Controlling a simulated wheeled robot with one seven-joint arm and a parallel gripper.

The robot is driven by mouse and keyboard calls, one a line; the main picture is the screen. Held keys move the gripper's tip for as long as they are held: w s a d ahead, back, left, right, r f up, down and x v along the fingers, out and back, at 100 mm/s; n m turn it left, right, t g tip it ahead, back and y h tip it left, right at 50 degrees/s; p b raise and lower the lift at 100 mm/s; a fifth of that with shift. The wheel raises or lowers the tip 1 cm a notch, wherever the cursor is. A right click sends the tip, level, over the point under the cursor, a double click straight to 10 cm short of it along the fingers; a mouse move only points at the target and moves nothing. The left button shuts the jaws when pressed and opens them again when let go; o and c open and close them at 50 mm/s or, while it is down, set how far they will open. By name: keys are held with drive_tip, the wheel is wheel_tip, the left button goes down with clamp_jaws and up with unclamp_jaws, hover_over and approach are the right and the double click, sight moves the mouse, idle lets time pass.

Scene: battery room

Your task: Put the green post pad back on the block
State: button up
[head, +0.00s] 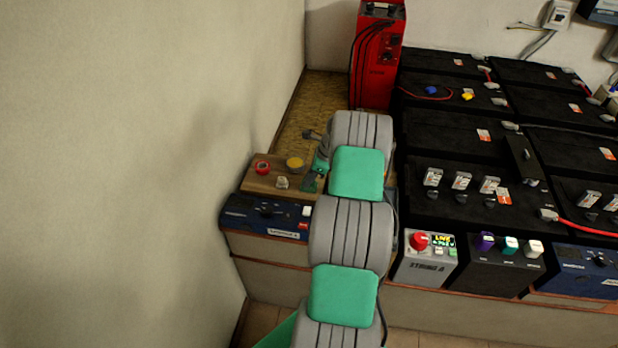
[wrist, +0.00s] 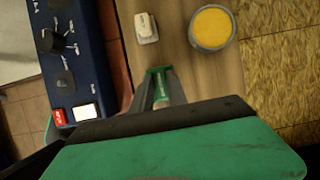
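The wooden block (head: 258,184) lies at the left end of the bench by the wall and also fills the top middle of the wrist view (wrist: 180,50). My gripper (head: 312,182) is over the block's right, near end, fingers pointing down at it. In the wrist view my gripper (wrist: 160,88) has its grey fingers close together with a small green piece, the green post pad (wrist: 158,72), between the tips. The fingers hide most of it. I cannot tell whether it touches the block. No other green pad shows on the block.
The block carries a yellow round pad (wrist: 212,27), a small white piece (wrist: 146,27) and a red round pad (head: 262,167). A blue unit with knobs (head: 265,215) is in front. Black batteries (head: 450,140) stand right; a red charger (head: 378,60) stands behind.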

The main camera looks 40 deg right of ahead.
drive_tip(key=o, duration=0.4)
drive_tip(key=v, duration=1.2)
drive_tip(key=w+a+r+n, duration=0.1)
drive_tip(key=a+r+n, duration=0.3)
drive_tip(key=a, duration=0.4)
drive_tip(key=w+a+r+n+h, duration=0.1)
drive_tip(key=a+r+n, duration=0.3)
drive_tip(key=a, duration=0.3)
drive_tip(key=a+r+n, duration=0.4)
drive_tip(key=a, duration=0.4)
drive_tip(key=s+a+n+h, duration=0.1)
drive_tip(key=s+a+n, duration=1.5)
drive_tip(key=shift+n+h, duration=0.3)
drive_tip(key=shift+h, duration=0.1)
